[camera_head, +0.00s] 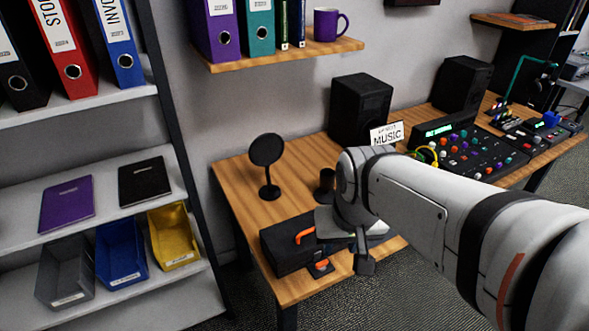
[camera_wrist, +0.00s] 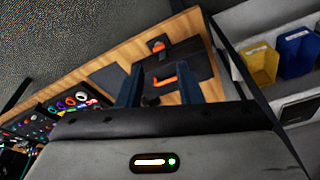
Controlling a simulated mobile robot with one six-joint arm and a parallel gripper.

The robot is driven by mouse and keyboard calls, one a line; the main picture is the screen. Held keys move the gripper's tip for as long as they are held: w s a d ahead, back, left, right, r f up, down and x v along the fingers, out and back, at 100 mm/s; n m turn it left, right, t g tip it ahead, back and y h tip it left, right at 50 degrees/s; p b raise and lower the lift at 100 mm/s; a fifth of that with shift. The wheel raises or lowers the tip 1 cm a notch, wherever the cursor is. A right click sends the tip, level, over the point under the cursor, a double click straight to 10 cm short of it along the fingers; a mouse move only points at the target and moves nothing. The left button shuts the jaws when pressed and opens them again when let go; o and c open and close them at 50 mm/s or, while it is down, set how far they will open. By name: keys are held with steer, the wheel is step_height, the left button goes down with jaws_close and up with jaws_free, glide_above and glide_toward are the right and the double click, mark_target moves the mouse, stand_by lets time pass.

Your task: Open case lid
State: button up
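The black case (camera_head: 284,248) sits on the near left part of the wooden table, and its lid looks shut. An orange handle (camera_head: 305,236) shows on it, partly hidden by my arm. In the wrist view the case (camera_wrist: 196,58) lies beyond my fingers, with the orange handle (camera_wrist: 164,80) between them in the picture. My gripper (camera_wrist: 160,68) is open, its two dark fingers apart. In the head view my gripper (camera_head: 363,257) is over the right side of the case; whether it touches the case cannot be told.
A small black piece with an orange part (camera_head: 321,266) lies at the case's near side. A round black disc on a stand (camera_head: 267,160) is behind the case. A dark cup-like object (camera_head: 326,184), speakers (camera_head: 361,110) and a mixer (camera_head: 470,150) stand farther back. Shelves (camera_head: 110,225) are at left.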

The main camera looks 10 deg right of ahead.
steer(key=w+f+m, duration=0.3)
steer(key=w+m, duration=0.3)
steer(key=w, duration=0.2)
steer(key=m, duration=0.7)
glide_toward(307, 231)
steer(key=shift+m+g+y, duration=0.3)
steer(key=shift+y, duration=0.1)
steer(key=f, duration=0.2)
steer(key=w+d+f, duration=0.1)
steer(key=f, duration=0.1)
steer(key=w+d+f, duration=0.1)
steer(key=f, duration=0.2)
steer(key=shift+w+b, duration=0.15)
steer(key=shift+b, duration=0.2)
steer(key=shift+w+f, duration=0.1)
steer(key=shift+f, duration=0.2)
steer(key=shift+c, duration=0.4)
jaws_close()
